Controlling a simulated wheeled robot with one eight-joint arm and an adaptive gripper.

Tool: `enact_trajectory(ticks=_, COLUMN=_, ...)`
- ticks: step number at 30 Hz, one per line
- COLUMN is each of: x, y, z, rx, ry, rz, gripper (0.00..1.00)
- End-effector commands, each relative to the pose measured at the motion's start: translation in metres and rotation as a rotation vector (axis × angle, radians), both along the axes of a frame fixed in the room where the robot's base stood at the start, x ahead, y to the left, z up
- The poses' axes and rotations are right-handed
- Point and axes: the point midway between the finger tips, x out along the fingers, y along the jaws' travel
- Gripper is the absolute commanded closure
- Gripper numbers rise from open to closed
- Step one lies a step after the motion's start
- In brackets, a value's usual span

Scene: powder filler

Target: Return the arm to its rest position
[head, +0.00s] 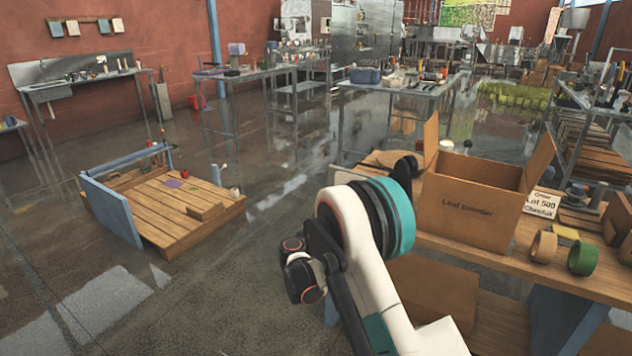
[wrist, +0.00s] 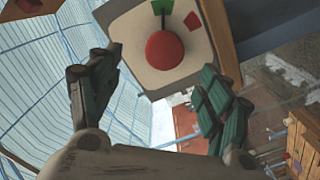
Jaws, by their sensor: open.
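My arm (head: 365,240) is raised and bent at the front centre of the head view, beside the workbench with the box. My gripper's fingers cannot be made out in the head view. In the wrist view my gripper (wrist: 160,68) is open, its two green-padded fingers wide apart with nothing held between them. Beyond the fingertips a pale panel (wrist: 125,38) carries a round red knob or button (wrist: 165,52). I cannot tell whether a finger touches the panel.
An open cardboard box (head: 470,205) marked "Leaf powder" stands on the wooden bench (head: 590,280) at right. Tape rolls, one green (head: 582,258), and a lot card (head: 541,205) are near it. A low wooden platform (head: 165,215) is at left. Bare floor (head: 230,290) lies between.

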Motion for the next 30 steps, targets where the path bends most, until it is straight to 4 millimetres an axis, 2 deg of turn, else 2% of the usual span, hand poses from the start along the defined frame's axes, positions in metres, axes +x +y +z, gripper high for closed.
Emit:
enact_trajectory(ticks=8, x=-0.03, y=-0.039, z=0.064, rx=0.123, ry=0.109, rz=-0.034, gripper=0.29)
enact_trajectory(ticks=14, x=-0.069, y=-0.064, z=0.103, rx=0.224, ry=0.193, rz=-0.048, gripper=0.29)
enact_trajectory(ticks=21, x=-0.129, y=-0.087, z=0.14, rx=0.348, ry=0.285, rz=-0.053, gripper=0.29)
enact_trajectory(ticks=30, x=-0.22, y=-0.103, z=0.167, rx=0.506, ry=0.386, rz=-0.039, gripper=0.29)
